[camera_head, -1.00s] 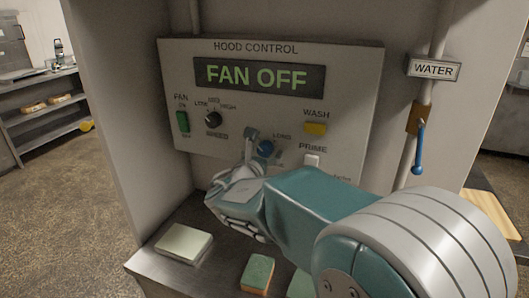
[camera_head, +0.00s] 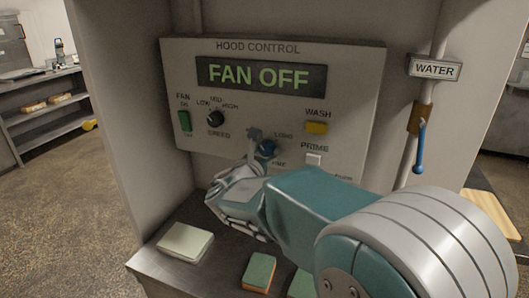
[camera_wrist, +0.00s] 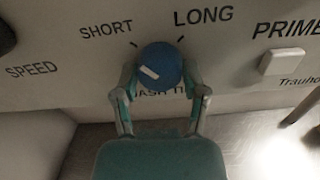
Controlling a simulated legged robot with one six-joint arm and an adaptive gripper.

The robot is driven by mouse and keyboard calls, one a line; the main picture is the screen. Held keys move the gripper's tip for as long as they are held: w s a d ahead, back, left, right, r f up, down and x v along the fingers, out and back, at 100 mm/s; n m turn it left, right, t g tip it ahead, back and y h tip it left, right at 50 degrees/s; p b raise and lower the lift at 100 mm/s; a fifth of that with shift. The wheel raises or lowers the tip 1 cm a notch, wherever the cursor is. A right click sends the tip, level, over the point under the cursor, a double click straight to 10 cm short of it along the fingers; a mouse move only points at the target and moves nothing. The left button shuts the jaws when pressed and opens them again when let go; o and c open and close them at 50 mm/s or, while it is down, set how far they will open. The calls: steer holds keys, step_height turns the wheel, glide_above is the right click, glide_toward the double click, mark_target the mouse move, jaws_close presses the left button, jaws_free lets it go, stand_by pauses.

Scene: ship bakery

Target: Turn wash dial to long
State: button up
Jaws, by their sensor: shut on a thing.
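The blue wash dial (camera_wrist: 166,60) is on the hood control panel, between the SHORT mark at upper left and the LONG mark at upper right in the wrist view. Its white line (camera_wrist: 149,73) lies on the dial's left side, slanting up to the left, below the SHORT tick. My gripper (camera_wrist: 160,82) is shut on the dial, with one finger at each side. In the head view the dial (camera_head: 267,148) is partly hidden by my gripper (camera_head: 259,147). The lower label is partly covered by the dial and fingers.
The panel (camera_head: 350,75) reads FAN OFF. Nearby are the speed knob (camera_head: 215,119), green fan switch (camera_head: 184,121), yellow wash button (camera_head: 317,128) and white prime button (camera_head: 314,159). A blue-handled water lever (camera_head: 420,150) hangs at right. Sponges (camera_head: 259,272) and a pale block (camera_head: 185,242) lie on the ledge below.

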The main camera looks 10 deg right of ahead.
steer(key=m, duration=0.4)
steer(key=shift+w+r, duration=0.1)
steer(key=m, duration=0.4)
steer(key=shift+a, duration=0.1)
steer(key=m, duration=0.5)
steer(key=shift+m, duration=1.9)
steer(key=o, duration=1.2)
steer(key=shift+c, duration=0.2)
